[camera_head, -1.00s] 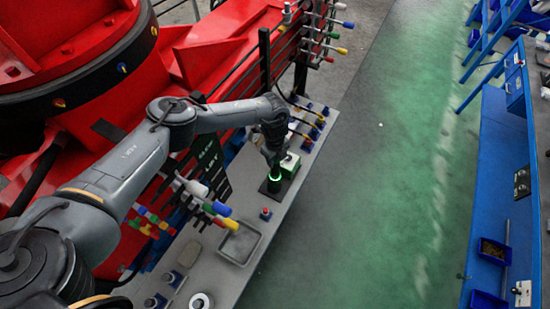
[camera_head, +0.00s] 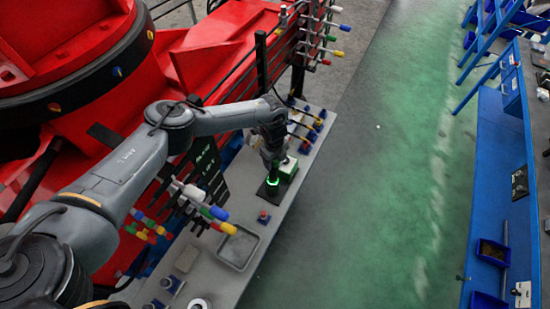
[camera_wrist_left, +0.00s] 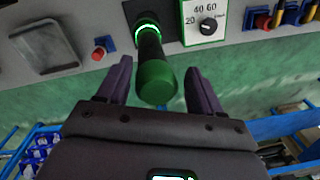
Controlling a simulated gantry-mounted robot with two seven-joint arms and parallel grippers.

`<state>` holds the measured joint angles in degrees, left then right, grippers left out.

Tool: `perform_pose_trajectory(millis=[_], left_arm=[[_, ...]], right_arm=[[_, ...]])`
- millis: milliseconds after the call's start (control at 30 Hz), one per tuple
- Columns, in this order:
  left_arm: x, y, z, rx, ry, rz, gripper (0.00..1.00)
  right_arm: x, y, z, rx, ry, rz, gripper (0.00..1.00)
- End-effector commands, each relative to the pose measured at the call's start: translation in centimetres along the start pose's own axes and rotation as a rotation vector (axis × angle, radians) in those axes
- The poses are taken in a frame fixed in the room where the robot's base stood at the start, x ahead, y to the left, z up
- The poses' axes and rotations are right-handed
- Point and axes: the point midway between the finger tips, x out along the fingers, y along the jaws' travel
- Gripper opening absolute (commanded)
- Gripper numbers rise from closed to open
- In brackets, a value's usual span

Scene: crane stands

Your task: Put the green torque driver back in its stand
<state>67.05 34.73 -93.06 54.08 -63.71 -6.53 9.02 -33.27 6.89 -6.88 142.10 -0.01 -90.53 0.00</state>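The green torque driver (camera_wrist_left: 157,78) is a dark cylinder with a green rounded end. In the left wrist view it stands in its black stand (camera_wrist_left: 168,12), with a glowing green ring at its lower end. In the head view the stand (camera_head: 268,190) is a dark plate on the grey bench, and the green glow shows just below my left gripper (camera_head: 272,160). In the wrist view my left gripper (camera_wrist_left: 159,66) is open, its fingers on either side of the driver with gaps between. My right gripper is not in view.
A green-and-white dial box (camera_head: 288,168) stands right beside the stand. A grey tray (camera_head: 238,248) and a red button (camera_head: 263,217) are nearer on the bench. Coloured-handled tools (camera_head: 205,205) stick out from the red machine. The green floor at right is clear.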

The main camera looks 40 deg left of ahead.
Motion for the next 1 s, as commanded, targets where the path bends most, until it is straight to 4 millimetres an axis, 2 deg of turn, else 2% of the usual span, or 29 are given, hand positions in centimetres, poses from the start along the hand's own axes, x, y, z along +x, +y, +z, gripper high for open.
perform_pose_trajectory(millis=[33, 333, 667, 1000], left_arm=[[2.8, 2.3, 0.6, -0.006, -0.008, 0.044, 0.74], [3.0, 2.6, 0.6, -0.006, -0.008, 0.050, 0.76], [2.7, 2.6, 0.6, -0.006, -0.008, 0.051, 0.76], [0.1, 2.6, 0.5, -0.004, -0.007, 0.051, 0.76]], right_arm=[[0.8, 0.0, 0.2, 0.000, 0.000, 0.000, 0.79], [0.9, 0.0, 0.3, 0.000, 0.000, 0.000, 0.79], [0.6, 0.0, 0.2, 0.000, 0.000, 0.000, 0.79], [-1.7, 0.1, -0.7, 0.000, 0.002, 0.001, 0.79]])
